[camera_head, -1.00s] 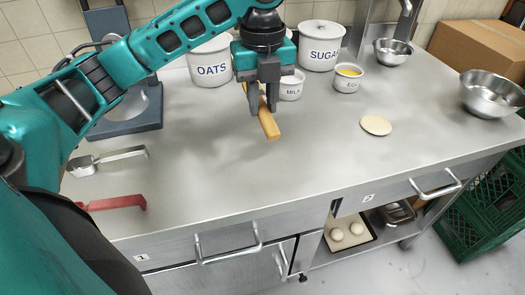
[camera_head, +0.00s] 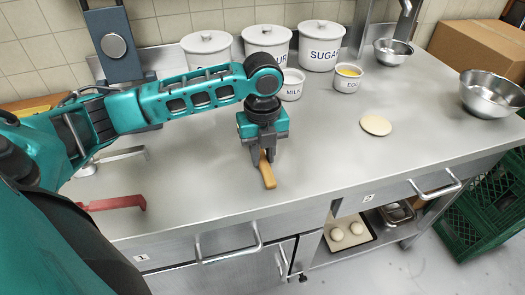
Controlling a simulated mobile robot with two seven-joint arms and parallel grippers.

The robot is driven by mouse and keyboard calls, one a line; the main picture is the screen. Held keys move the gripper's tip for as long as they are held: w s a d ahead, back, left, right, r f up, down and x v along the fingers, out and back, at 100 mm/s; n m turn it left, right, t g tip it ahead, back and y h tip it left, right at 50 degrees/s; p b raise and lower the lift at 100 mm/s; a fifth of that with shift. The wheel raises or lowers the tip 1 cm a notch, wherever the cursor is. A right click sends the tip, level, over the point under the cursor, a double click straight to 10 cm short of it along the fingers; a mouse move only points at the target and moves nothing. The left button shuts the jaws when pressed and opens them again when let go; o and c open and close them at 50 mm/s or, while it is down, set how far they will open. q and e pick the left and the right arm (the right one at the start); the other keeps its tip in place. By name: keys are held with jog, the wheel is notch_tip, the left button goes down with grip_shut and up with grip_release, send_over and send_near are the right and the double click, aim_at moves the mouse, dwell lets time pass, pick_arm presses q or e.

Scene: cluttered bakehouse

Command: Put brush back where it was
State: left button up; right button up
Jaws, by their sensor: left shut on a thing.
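The brush shows as a light wooden handle (camera_head: 267,173) pointing toward the front of the steel worktop. My left gripper (camera_head: 262,161) is shut on it near the middle of the counter. The far end of the brush is hidden behind the fingers. The handle is at or just above the worktop surface; I cannot tell whether it touches. My right gripper is not in view.
White canisters, one marked SUGAR (camera_head: 321,47), stand at the back, with milk (camera_head: 291,86) and egg (camera_head: 348,77) pots before them. A dough disc (camera_head: 376,125) lies right. A red tool (camera_head: 116,203) lies front left. The worktop (camera_head: 320,150) between is clear.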

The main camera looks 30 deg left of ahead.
aim_at(262, 159)
pick_arm(q)
jog(key=o, duration=0.9)
notch_tip(262, 159, up, 12)
jog(key=shift+r, duration=0.1)
dwell(0.6)
